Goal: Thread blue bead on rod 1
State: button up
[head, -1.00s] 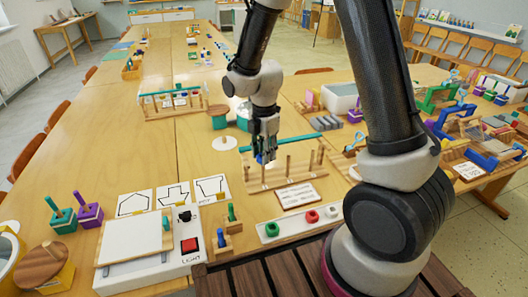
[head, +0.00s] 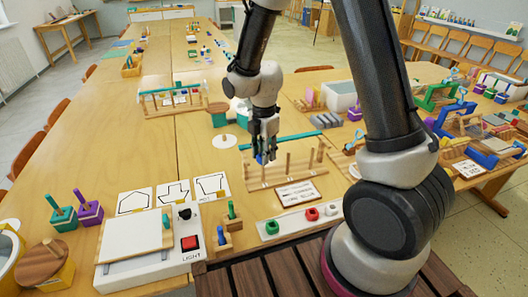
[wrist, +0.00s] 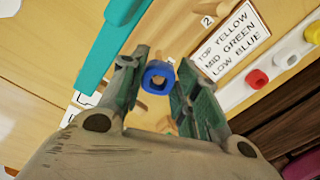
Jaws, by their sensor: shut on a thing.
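My gripper (head: 264,156) is shut on the blue bead (wrist: 158,76), with a finger on either side of it in the wrist view. The bead's hole faces the wrist camera. In the head view the bead (head: 261,159) shows small at the fingertips, at the left part of a wooden rack (head: 290,182) with several upright rods. A number 2 label (wrist: 207,21) shows on the rack in the wrist view. The fingers and bead partly cover the left rods, so I cannot tell whether rod 1 is inside the bead.
A card (wrist: 229,47) reads top yellow, mid green, low blue. A white tray (head: 291,228) with green, red and white beads lies in front of the rack. A teal bar (wrist: 112,45) is behind it. A light box (head: 135,235) stands at the left.

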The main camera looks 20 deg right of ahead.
jog(key=o, duration=0.8)
notch_tip(320, 180, up, 12)
dwell(0.8)
